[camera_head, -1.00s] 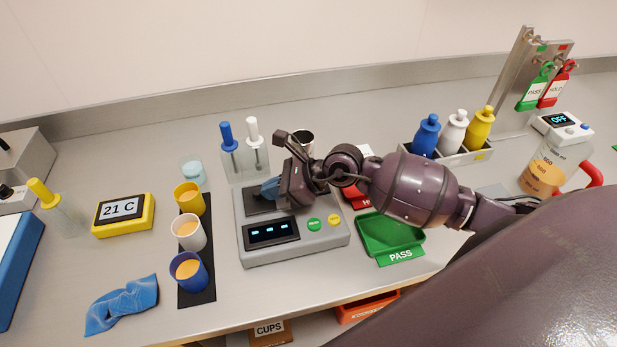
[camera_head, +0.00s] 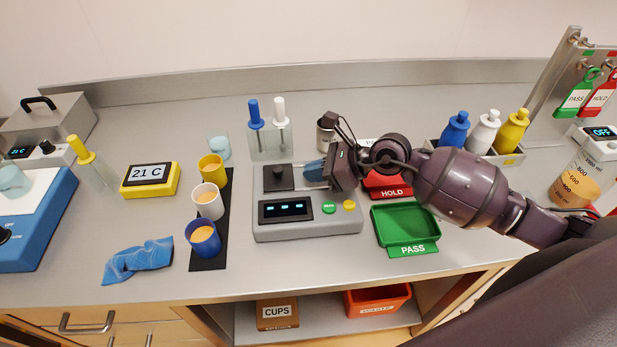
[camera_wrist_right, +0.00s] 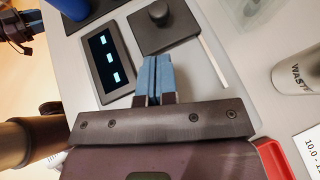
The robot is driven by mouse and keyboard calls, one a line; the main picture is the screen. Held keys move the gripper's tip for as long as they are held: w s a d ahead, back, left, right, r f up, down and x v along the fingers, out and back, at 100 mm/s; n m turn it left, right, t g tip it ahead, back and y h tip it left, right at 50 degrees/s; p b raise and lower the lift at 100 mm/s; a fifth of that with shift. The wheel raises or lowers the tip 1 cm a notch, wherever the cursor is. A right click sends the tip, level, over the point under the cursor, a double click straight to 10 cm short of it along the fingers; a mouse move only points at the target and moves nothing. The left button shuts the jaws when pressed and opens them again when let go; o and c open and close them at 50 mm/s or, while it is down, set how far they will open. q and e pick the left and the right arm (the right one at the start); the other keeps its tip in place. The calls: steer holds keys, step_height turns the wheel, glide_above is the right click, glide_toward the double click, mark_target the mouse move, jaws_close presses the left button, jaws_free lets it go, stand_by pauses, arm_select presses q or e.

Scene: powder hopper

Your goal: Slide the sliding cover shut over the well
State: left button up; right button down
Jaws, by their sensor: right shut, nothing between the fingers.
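The sliding cover (camera_head: 284,181) is a dark square plate with a round black knob, on the left part of the grey device's (camera_head: 305,227) top. It also shows in the right wrist view (camera_wrist_right: 178,36). No well opening shows; the surface under my fingers is partly hidden. My right gripper (camera_head: 314,170) is shut and empty, its blue fingertips just right of the cover. In the right wrist view, the fingertips (camera_wrist_right: 153,62) point at the cover's near edge; I cannot tell whether they touch. Dark parts of my own body show at that view's left; my left gripper's state is unclear.
Cups (camera_head: 207,199) stand left of the device on a black mat. A holder with blue and white tools (camera_head: 270,140) is behind it. A metal cup (camera_head: 325,135) stands behind my gripper. Green (camera_head: 404,226) and red (camera_head: 388,186) trays lie to the right.

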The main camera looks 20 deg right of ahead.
arm_select(q)
steer(key=shift+w+f+b, duration=0.3)
steer(key=shift+w+b, duration=0.1)
steer(key=shift+w, duration=0.05)
arm_select(e)
steer(key=v, duration=0.9)
steer(key=shift+w, duration=0.1)
